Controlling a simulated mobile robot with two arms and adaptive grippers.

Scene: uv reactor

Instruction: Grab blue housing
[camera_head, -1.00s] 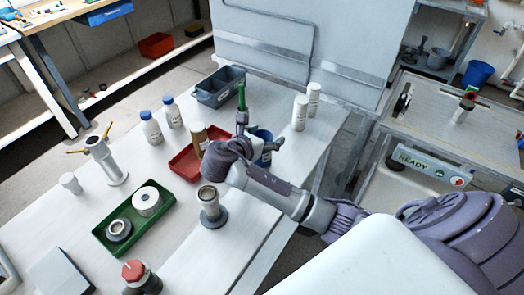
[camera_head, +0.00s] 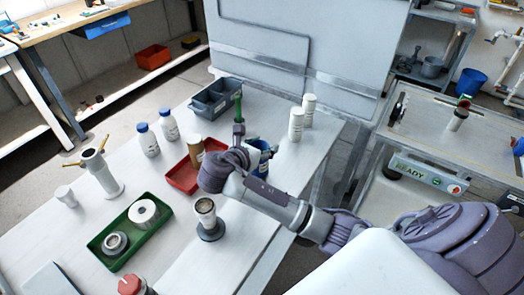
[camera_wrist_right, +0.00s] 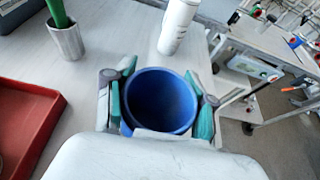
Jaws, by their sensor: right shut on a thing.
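The blue housing (camera_wrist_right: 160,101) is an open-topped blue cylinder. In the right wrist view it sits between the two fingers of my right gripper (camera_wrist_right: 160,103), whose green pads press on its left and right sides. In the head view the housing (camera_head: 262,153) is partly hidden behind my right gripper and wrist, near the table's right side. My right gripper is shut on it. Whether the housing still touches the table I cannot tell. My left gripper is in neither view.
A red tray (camera_head: 182,178) with a brown cylinder lies left of my wrist. A grey pot with a green rod (camera_wrist_right: 67,40) and white bottles (camera_head: 296,124) stand close by. A grey bin (camera_head: 215,98), a green tray (camera_head: 104,256) and a metal stand (camera_head: 209,229) share the table.

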